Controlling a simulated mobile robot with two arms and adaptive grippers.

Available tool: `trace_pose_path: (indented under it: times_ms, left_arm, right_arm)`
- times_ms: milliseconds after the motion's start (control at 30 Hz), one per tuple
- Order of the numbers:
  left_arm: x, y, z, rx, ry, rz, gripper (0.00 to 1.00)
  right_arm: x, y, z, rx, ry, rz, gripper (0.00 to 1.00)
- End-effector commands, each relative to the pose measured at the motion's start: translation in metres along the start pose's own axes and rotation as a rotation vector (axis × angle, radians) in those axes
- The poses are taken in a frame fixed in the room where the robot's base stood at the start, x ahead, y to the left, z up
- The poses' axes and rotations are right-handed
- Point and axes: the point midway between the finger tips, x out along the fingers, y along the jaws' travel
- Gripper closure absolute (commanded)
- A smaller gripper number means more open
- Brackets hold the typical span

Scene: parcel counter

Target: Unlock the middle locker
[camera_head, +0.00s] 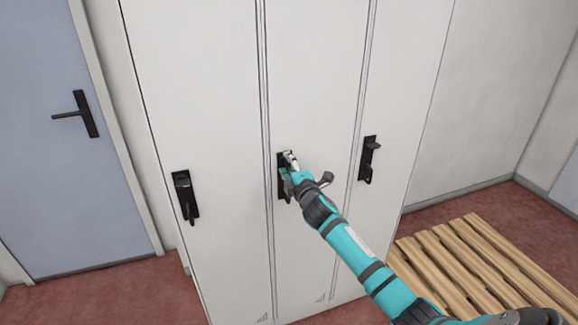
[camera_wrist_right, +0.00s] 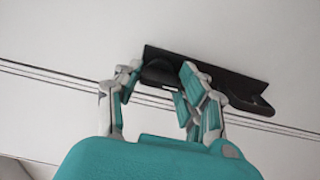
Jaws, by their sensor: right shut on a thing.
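The middle locker (camera_head: 312,70) is a tall white door, closed, with a black latch plate (camera_head: 281,160) at mid height. My right gripper (camera_head: 289,170) is at this plate, its fingers shut on a part of the latch. The wrist view shows the black latch (camera_wrist_right: 232,84) close up, with the right gripper (camera_wrist_right: 160,80) fingers on either side of a dark rounded piece near its left end. Another black part sticks out at the plate's right end, outside the fingers. The fingers partly hide the latch. My left gripper is not in view.
The left locker has a black latch (camera_head: 185,196) and the right locker has another (camera_head: 369,158). A blue-grey door (camera_head: 50,170) with a black handle stands at the left. A slatted wooden pallet (camera_head: 470,262) lies on the red floor at the right.

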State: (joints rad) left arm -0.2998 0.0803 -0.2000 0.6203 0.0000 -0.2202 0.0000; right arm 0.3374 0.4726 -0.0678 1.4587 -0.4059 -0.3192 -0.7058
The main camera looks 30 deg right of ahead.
Motion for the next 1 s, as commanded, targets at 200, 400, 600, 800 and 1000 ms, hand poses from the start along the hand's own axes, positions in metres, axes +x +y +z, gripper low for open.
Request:
trace_pose_path:
  times_ms: [200,400,600,800,1000]
  left_arm:
    - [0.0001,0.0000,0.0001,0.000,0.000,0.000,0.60]
    - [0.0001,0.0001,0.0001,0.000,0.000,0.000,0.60]
    - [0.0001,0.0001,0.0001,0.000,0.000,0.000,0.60]
    - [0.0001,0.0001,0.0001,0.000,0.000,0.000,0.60]
    - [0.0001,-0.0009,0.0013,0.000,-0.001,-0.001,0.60]
  right_arm:
    - [-0.0001,-0.0011,0.0004,0.012,-0.001,-0.002,0.92]
    - [-0.0001,-0.0011,0.0003,0.012,-0.001,-0.002,0.92]
    - [-0.0001,-0.0010,0.0001,0.011,-0.001,-0.002,0.38]
    - [0.0000,-0.0005,-0.0001,0.010,0.000,-0.001,0.37]
    - [-0.0087,-0.0012,-0.0001,0.009,0.001,-0.001,0.37]
